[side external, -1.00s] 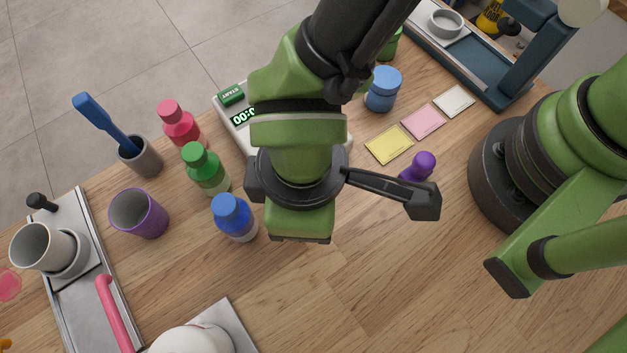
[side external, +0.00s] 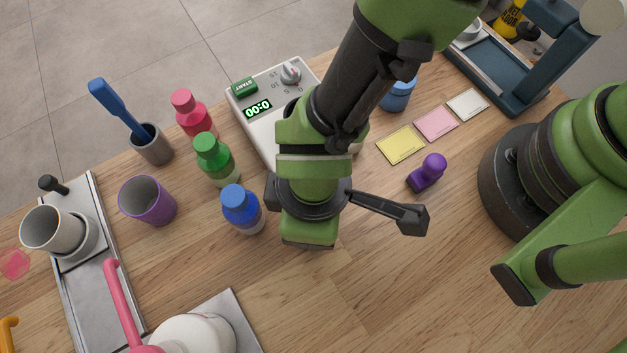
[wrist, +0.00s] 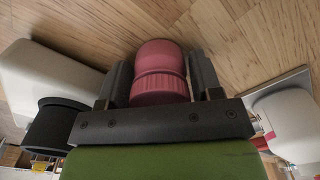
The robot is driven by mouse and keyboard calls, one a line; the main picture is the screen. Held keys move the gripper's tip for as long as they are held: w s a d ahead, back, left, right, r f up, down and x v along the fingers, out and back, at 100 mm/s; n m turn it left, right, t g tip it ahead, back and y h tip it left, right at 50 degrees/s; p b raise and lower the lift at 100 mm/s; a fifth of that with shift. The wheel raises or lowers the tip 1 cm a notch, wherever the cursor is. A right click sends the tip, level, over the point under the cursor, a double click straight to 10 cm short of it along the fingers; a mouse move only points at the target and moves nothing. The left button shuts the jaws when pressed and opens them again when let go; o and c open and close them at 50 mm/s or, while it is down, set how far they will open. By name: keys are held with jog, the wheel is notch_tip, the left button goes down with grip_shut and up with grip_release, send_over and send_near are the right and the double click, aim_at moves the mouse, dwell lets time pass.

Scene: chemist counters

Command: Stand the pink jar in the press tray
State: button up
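The pink jar (wrist: 158,82), with a ribbed cap toward the camera, sits between the two dark fingers of my gripper (wrist: 162,70) in the wrist view. The fingers close on its sides. In the side view my arm hides the jar and the fingertips; the hand is over the middle of the counter, right of the blue bottle (side external: 242,209). How high the jar is above the wood cannot be told. The dark blue press (side external: 553,50) stands at the upper right, with its tray (side external: 490,72) on its base, partly cut off by the frame.
Timer box (side external: 258,108) stands behind my arm. Red (side external: 190,115) and green (side external: 215,160) bottles and a purple cup (side external: 147,200) are left. Cards (side external: 436,123), a purple stamp (side external: 428,172) and a blue jar (side external: 397,95) are right. A kettle (side external: 190,330) is in front.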

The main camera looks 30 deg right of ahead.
notch_tip(320, 180, up, 12)
jog(key=shift+r, duration=0.15)
dwell(0.4)
jog(key=w+d+r+m+t+y, duration=0.2)
jog(key=w+d+r+m, duration=0.45)
jog(key=d+r, duration=0.6)
jog(key=s+d+r+m+t, duration=0.2)
jog(key=d+r+m, duration=0.1)
jog(key=d, duration=0.4)
jog(key=s+d+r+m+t, duration=0.2)
jog(key=s+d+r+m, duration=0.1)
jog(key=d, duration=0.4)
jog(key=shift+s+m+t, duration=0.15)
jog(key=shift+m+t, duration=0.25)
jog(key=shift+m, duration=0.25)
jog(key=o, duration=0.4)
jog(key=shift+s+d+m, duration=0.15)
jog(key=shift+s+m, duration=0.1)
jog(key=shift+m, duration=0.05)
jog(key=shift+c, duration=0.2)
